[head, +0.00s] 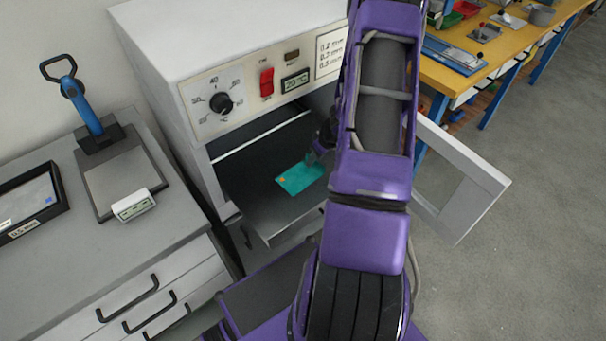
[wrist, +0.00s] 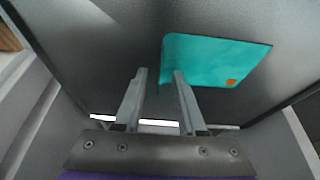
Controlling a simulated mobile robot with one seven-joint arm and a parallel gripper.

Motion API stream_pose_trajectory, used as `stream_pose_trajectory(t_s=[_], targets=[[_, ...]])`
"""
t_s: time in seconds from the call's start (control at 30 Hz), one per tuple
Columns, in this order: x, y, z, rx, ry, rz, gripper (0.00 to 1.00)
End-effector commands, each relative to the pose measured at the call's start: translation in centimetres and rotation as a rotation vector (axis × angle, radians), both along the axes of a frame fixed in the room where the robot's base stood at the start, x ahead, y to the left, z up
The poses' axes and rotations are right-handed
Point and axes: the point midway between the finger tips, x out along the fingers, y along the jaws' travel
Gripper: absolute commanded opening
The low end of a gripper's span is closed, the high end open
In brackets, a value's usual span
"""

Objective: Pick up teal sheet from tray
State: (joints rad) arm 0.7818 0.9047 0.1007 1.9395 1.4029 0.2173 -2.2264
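The teal sheet (head: 299,178) lies flat on the dark metal tray (head: 262,212) pulled out of the oven. It has a small orange mark at one corner. In the wrist view the teal sheet (wrist: 212,60) is ahead of my gripper (wrist: 160,74), mostly to the right. My gripper's two fingers are apart with nothing held between them. The right fingertip overlaps the sheet's near left edge in the picture; I cannot tell whether it touches. In the head view my gripper (head: 318,152) is partly hidden by my purple arm, at the sheet's right corner.
The white oven (head: 175,45) surrounds the tray, with its door (head: 465,190) open at right. A yellow workbench (head: 500,55) stands behind right.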

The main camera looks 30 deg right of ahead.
Motion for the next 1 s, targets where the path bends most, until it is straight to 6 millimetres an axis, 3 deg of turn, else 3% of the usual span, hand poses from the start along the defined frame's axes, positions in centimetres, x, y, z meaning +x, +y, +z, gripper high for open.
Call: stream_pose_trajectory(t_s=[0.8, 1.0], targets=[[-0.01, 0.01, -0.24, 0.0, 0.0, 0.0, 0.4], [-0.01, 0.01, -0.25, 0.0, 0.0, 0.0, 0.04]])
